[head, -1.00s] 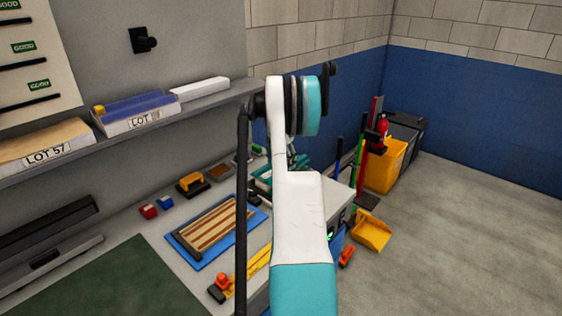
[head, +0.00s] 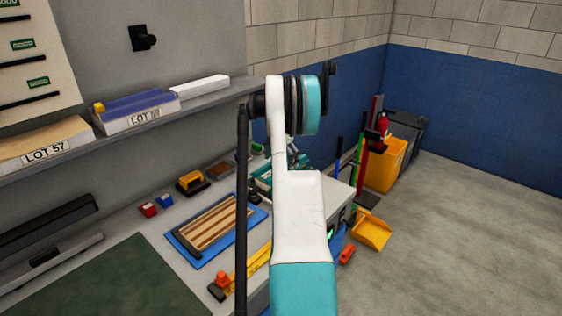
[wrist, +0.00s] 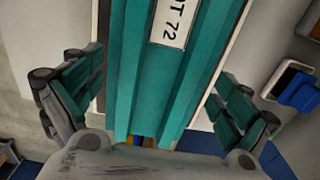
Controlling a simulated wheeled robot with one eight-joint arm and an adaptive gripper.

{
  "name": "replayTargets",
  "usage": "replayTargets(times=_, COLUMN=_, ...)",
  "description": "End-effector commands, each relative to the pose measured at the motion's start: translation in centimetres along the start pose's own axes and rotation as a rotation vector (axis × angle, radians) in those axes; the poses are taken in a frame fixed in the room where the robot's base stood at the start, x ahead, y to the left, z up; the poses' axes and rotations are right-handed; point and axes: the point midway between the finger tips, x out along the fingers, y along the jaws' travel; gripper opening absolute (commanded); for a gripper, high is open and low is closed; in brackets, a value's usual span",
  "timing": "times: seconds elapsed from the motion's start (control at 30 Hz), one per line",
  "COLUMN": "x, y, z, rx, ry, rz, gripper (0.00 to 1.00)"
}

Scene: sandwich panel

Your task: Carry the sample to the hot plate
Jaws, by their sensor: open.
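A teal ribbed piece with a white label ending in "T 72" (wrist: 170,60) fills the middle of the wrist view; I cannot tell for sure whether it is the sample. My gripper (wrist: 158,100) is open, with one finger on each side of this piece. A gap shows beside each finger. In the head view my gripper (head: 293,160) is small and partly hidden behind my arm, above teal material (head: 264,177) at the far end of the bench. A pale box with a green display (head: 331,233) stands behind my arm, mostly hidden; I cannot tell whether it is the hot plate.
A blue tray with a striped wooden panel (head: 214,224) lies on the bench. A yellow level-like bar (head: 250,272) lies along the front edge. A shelf (head: 205,101) with lot boxes runs above. A yellow bin (head: 386,163) and yellow dustpan (head: 371,230) are on the floor, right.

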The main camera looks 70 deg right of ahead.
Motion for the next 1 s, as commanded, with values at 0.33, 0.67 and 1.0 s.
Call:
replayTargets(times=0.33, x=-1.0, y=0.0, z=0.0, rx=0.0, ry=0.0, rz=0.0, gripper=0.96)
replayTargets(times=0.67, x=-7.3, y=0.0, z=0.0, rx=0.0, ry=0.0, rz=0.0, gripper=0.96)
replayTargets(times=1.0, x=-11.7, y=0.0, z=0.0, rx=0.0, ry=0.0, rz=0.0, gripper=0.96)
